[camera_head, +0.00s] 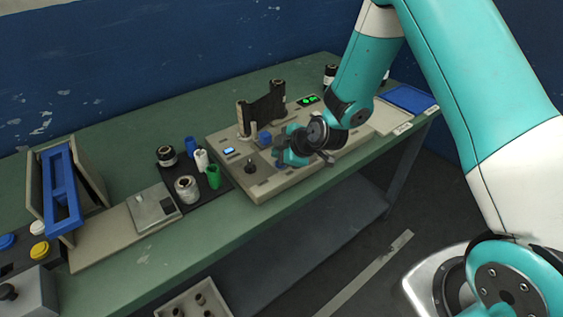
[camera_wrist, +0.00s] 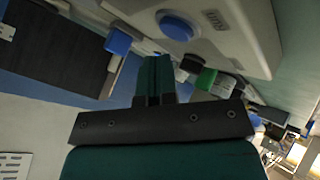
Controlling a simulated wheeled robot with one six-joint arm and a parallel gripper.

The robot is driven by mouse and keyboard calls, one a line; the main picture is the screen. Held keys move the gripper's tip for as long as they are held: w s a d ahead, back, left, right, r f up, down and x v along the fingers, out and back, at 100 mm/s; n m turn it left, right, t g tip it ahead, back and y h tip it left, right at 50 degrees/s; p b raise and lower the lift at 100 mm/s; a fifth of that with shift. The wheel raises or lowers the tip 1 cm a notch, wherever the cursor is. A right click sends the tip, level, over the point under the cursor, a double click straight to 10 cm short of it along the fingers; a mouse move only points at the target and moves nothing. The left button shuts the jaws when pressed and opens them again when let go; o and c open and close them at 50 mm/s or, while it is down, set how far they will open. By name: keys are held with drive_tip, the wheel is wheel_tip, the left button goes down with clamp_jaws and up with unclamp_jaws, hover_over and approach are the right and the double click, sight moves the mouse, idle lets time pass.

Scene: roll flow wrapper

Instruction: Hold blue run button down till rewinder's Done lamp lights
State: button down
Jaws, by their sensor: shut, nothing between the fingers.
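The rewinder (camera_head: 262,185) is a beige machine with a dark upright bracket (camera_head: 262,108), standing on the green bench. My gripper (camera_head: 282,160) is shut and empty, low over its front part. In the wrist view the closed fingers (camera_wrist: 153,75) point toward the beige panel. A round blue button (camera_wrist: 180,25) shows there, just beyond and to the right of the fingertips; I see no contact. In the head view my gripper seems to hide this button. Green lights (camera_head: 309,100) glow on a small black panel at the rewinder's back; their labels are unreadable.
A blue-lit display (camera_head: 229,151) and a black knob (camera_head: 250,166) are on the rewinder's left. A dark mat (camera_head: 205,191) with rolls and blue, white and green cups lies left of it. A blue tray (camera_head: 409,99) lies at the right. A blue-framed stand (camera_head: 60,190) is far left.

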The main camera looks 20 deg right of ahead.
drive_tip(key=shift+f, duration=0.1)
idle(0.7)
drive_tip(key=shift+f+b, duration=0.35)
drive_tip(key=shift+b, duration=0.3)
